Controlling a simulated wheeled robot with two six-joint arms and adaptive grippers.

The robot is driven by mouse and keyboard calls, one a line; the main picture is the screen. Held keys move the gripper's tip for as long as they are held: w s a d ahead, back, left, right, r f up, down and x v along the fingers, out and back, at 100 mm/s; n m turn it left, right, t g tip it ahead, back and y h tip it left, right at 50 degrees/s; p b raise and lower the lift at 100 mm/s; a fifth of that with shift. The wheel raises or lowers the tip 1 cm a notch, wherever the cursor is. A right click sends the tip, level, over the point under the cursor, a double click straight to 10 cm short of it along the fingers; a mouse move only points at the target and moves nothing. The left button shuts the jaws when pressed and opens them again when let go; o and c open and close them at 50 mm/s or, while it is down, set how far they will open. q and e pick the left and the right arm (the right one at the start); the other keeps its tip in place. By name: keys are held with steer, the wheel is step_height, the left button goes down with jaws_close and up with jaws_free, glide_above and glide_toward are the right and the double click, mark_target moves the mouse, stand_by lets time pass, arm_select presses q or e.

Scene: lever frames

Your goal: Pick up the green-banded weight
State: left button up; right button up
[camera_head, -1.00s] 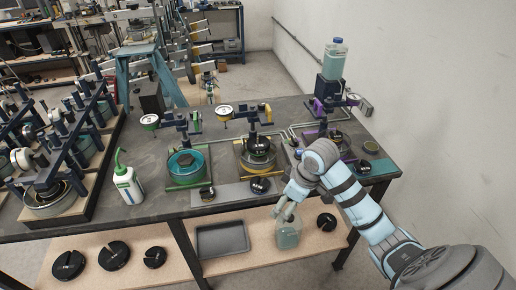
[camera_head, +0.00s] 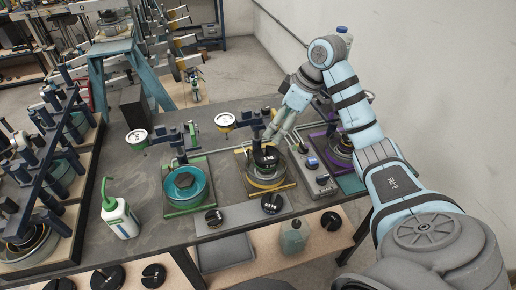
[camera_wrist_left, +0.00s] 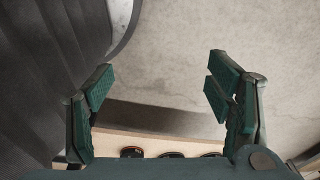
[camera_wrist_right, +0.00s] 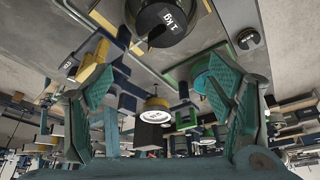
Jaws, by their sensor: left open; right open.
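I cannot make out a green band on any weight. A small dark weight (camera_head: 214,217) lies on the grey strip before the green-framed station, and another dark weight (camera_head: 271,203) lies to its right. A black weight (camera_head: 265,158) sits on the yellow-framed station; it appears marked 1 KG in the right wrist view (camera_wrist_right: 165,18). My right gripper (camera_head: 275,133) is open and empty, above and behind the yellow-framed station. My left gripper (camera_wrist_left: 158,75) is open and empty over the floor, outside the head view.
The green-framed station (camera_head: 187,185) holds a teal pan. A purple-framed station (camera_head: 335,155) stands at the right. A green-capped white bottle (camera_head: 120,212) is at the table's left front. Slotted black discs (camera_head: 107,277) and a liquid bottle (camera_head: 294,237) are on the lower shelf.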

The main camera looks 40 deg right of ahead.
glide_toward(268, 154)
steer(key=shift+a+f, duration=1.05)
steer(key=shift+a, duration=0.1)
steer(key=x, duration=0.6)
steer(key=shift+w+d+f, duration=0.35)
arm_select(q)
steer(key=shift+s+f, duration=0.15)
steer(key=shift+s, duration=0.65)
arm_select(e)
steer(key=shift+s+r, duration=0.1)
steer(key=shift+s, duration=0.05)
steer(key=c, duration=0.3)
arm_select(q)
steer(key=shift+s, duration=0.15)
arm_select(e)
steer(key=c, duration=1.3)
